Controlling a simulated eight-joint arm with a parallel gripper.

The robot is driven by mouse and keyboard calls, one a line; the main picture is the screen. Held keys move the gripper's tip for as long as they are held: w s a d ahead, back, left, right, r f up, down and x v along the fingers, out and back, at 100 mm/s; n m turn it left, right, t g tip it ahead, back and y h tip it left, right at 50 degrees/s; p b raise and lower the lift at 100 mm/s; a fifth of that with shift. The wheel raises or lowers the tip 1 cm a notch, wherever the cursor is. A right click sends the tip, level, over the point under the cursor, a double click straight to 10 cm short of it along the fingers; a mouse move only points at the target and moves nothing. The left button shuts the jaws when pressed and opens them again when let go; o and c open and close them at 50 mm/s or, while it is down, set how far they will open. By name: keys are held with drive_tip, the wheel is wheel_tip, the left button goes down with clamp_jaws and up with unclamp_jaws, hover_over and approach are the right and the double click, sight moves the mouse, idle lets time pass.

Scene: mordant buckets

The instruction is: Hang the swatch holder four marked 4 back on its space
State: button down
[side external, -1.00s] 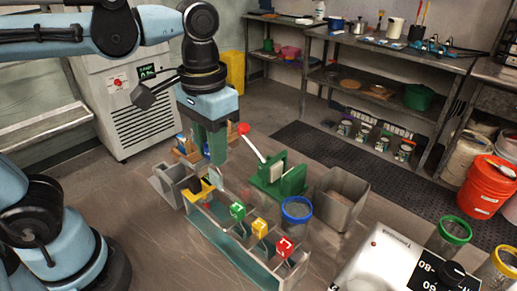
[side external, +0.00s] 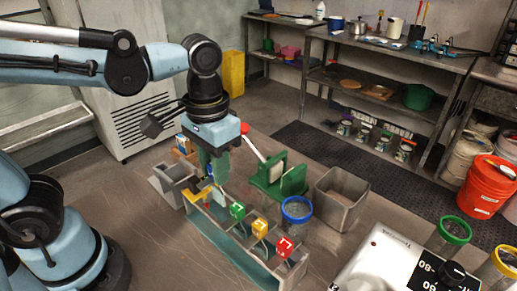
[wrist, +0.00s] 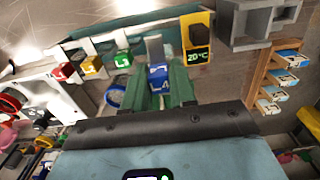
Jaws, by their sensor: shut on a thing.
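My gripper (wrist: 158,92) is shut on the blue swatch holder four (wrist: 158,78), whose 4 shows in the wrist view, with a grey plate extending beyond it. In the side view my gripper (side external: 219,180) is low over the near-left end of the long rack trough (side external: 232,250); the holder is mostly hidden there. The green (side external: 237,211), yellow (side external: 260,229) and red (side external: 284,246) holders hang in a row along the rack. Holder four is beside the green one. I cannot tell whether it touches the rack.
A yellow-framed 20 °C display (wrist: 197,58) is close beside the held holder. A grey bin (side external: 340,197), a green stand with a white lever (side external: 275,175) and a blue-rimmed jar (side external: 297,212) stand behind the rack. A wooden rack of blue-and-white blocks (wrist: 284,76) is nearby.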

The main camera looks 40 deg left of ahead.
sight(218, 190)
drive_tip(key=shift+f, duration=3.15)
drive_tip(key=c, duration=0.8)
unclamp_jaws()
drive_tip(key=shift+r, duration=0.15)
drive_tip(key=shift+r, duration=5.9)
drive_tip(key=a+f+t, duration=0.2)
drive_tip(key=w+a+f+t, duration=0.1)
drive_tip(key=a+f+t, duration=0.1)
drive_tip(key=a, duration=0.1)
drive_tip(key=w+a+f+t, duration=0.1)
drive_tip(key=a+f+t, duration=0.1)
drive_tip(key=a+t, duration=0.1)
drive_tip(key=shift+w+f, duration=0.2)
drive_tip(key=shift+f, duration=0.2)
